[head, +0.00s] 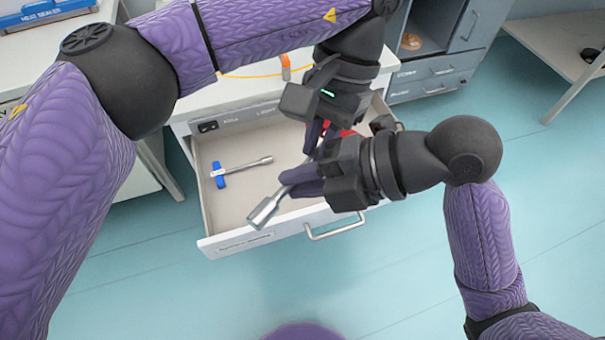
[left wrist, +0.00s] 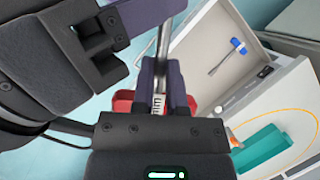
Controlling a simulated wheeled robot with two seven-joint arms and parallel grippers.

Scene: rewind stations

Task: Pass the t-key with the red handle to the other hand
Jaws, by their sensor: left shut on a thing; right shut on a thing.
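The t-key with the red handle (head: 350,132) is above the open drawer, its metal socket end (head: 264,212) pointing to the lower left. My left gripper (head: 314,138) is shut on it near the red handle. In the left wrist view the red handle (left wrist: 124,104) shows on both sides of my left fingers (left wrist: 160,85), and the shaft (left wrist: 165,42) runs away from them. My right gripper (head: 298,180) is shut on the shaft closer to the socket end. It also shows at the upper left of the left wrist view (left wrist: 135,20). The handle is partly hidden by the grippers.
A second t-key with a blue handle (head: 218,174) lies in the open drawer (head: 225,215). An orange object (head: 286,68) and a yellow cord are on the worktop above. A grey cabinet (head: 432,75) stands behind. The floor in front is clear.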

